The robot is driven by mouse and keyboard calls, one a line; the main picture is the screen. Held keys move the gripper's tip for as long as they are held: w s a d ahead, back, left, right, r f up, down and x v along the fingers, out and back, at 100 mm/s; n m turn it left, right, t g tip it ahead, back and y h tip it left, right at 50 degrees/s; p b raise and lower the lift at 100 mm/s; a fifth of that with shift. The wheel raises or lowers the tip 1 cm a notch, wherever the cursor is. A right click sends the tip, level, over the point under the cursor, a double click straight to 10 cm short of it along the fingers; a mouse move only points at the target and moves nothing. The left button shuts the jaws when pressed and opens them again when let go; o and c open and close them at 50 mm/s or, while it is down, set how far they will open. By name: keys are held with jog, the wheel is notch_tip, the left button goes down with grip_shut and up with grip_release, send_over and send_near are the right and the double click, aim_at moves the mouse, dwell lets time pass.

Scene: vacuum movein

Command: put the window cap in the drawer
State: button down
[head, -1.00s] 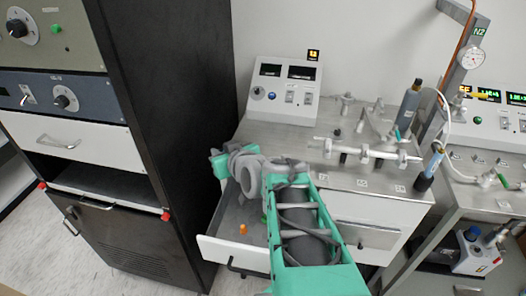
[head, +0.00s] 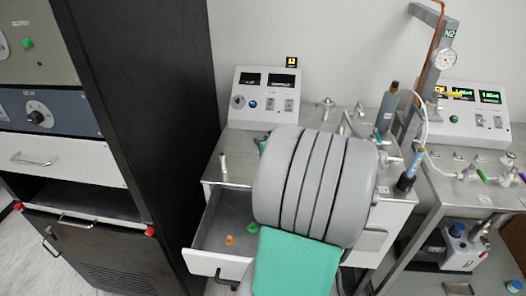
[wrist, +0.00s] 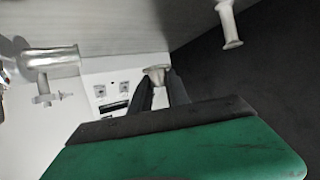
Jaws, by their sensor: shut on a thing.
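In the wrist view, my gripper (wrist: 160,84) is shut on a small pale metal round piece, which I take to be the window cap (wrist: 157,70). The cap sits between the tips of the two dark fingers. In the head view my large grey arm link hides the gripper and the cap. The open drawer (head: 213,262) is at the lower left of the bench in the head view, pulled out, with its right part behind my arm. The height of the cap relative to the drawer cannot be told.
An orange piece (head: 230,240) and a green piece (head: 252,227) lie in the drawer. A small metal post (head: 223,166) stands on the bench above it. A tall black cabinet (head: 165,130) is close on the left. A control box (head: 262,95) stands behind.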

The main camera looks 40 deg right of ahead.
jog(key=w+d+f, duration=0.1)
jog(key=f, duration=0.2)
jog(key=w+d+f, duration=0.1)
jog(key=f, duration=0.1)
jog(key=shift+w+d, duration=0.35)
notch_tip(320, 180, down, 3)
jog(key=shift+r+p, duration=0.1)
jog(key=shift+p, duration=0.5)
jog(key=shift+f, duration=0.3)
jog(key=c, duration=1.3)
grip_release()
jog(key=shift+o, duration=0.2)
jog(key=shift+r, duration=0.15)
